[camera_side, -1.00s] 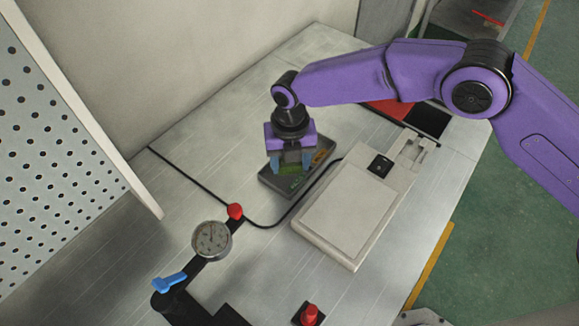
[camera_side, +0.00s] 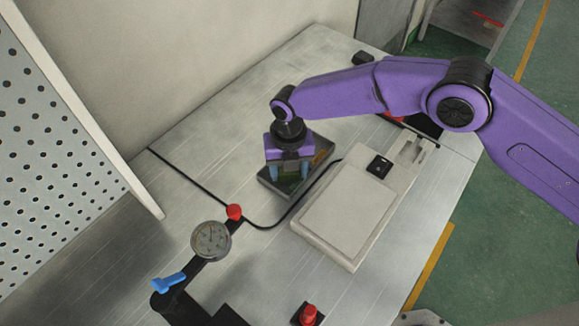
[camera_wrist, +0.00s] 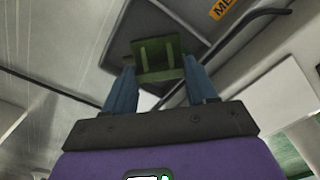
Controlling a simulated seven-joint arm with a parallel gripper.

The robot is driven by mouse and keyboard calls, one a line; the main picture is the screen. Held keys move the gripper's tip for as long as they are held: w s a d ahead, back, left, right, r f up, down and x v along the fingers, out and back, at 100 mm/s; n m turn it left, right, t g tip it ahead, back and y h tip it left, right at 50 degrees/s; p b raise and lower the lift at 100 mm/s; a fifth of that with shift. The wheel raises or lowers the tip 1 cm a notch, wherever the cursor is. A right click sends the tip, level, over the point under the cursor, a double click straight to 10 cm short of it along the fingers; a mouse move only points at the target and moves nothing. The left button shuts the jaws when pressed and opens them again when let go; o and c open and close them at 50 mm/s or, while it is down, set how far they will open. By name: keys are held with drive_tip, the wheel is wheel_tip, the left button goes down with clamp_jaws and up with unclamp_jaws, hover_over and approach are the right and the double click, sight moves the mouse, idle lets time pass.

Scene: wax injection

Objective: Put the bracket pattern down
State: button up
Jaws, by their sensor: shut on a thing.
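The green bracket pattern (camera_wrist: 157,58) is between the blue fingertips of my gripper (camera_wrist: 160,72) in the wrist view. My gripper is shut on it. In the side view my gripper (camera_side: 289,172) points down over a dark grey shallow tray (camera_side: 321,162), and the bracket is mostly hidden by the fingers. The tray also shows in the wrist view (camera_wrist: 215,15), with part of an orange label on it. The bracket is low over the tray; I cannot tell whether it touches the tray floor.
A pale flat-topped device (camera_side: 345,215) stands right of the tray. A black cable (camera_side: 195,182) runs between them. A dial gauge (camera_side: 211,241) with a red knob (camera_side: 234,211) and blue lever (camera_side: 169,282) stands at the front left. A red button (camera_side: 309,315) is at the front.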

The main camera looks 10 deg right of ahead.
drive_tip(key=shift+s+d+f, duration=0.15)
drive_tip(key=shift+f, duration=0.75)
drive_tip(key=o, duration=1)
drive_tip(key=shift+d, duration=0.1)
drive_tip(key=shift+w, duration=0.2)
drive_tip(key=shift+w+r, duration=0.1)
drive_tip(key=shift+r, duration=0.15)
drive_tip(key=r, duration=1.3)
drive_tip(key=shift+a, duration=0.25)
